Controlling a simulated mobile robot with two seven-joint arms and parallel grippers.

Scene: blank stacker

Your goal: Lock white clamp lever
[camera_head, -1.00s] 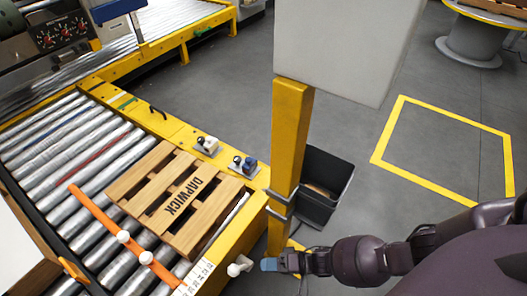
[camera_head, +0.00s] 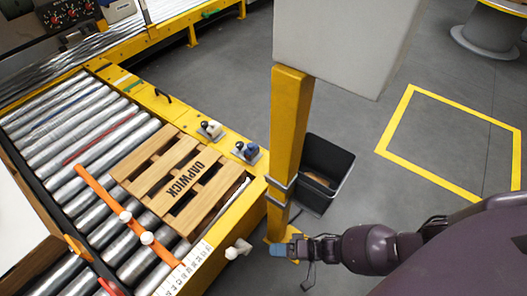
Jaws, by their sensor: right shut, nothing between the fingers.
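A white lever-like handle (camera_head: 238,249) sticks out from the outer side of the yellow conveyor frame, near its front right corner. It seems to be the white clamp lever; whether it is locked I cannot tell. My right gripper (camera_head: 279,250), with a blue-grey tip, is shut and empty. It shows just right of the white handle with a gap between them, in front of the foot of the yellow post. My left gripper is not in view.
A wooden pallet (camera_head: 183,180) lies on the rollers beside an orange bar (camera_head: 100,187) with white knobs. A white-topped (camera_head: 211,129) and a blue-topped device (camera_head: 247,151) sit on the rail. A yellow post (camera_head: 286,130) and black bin (camera_head: 328,160) stand close by.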

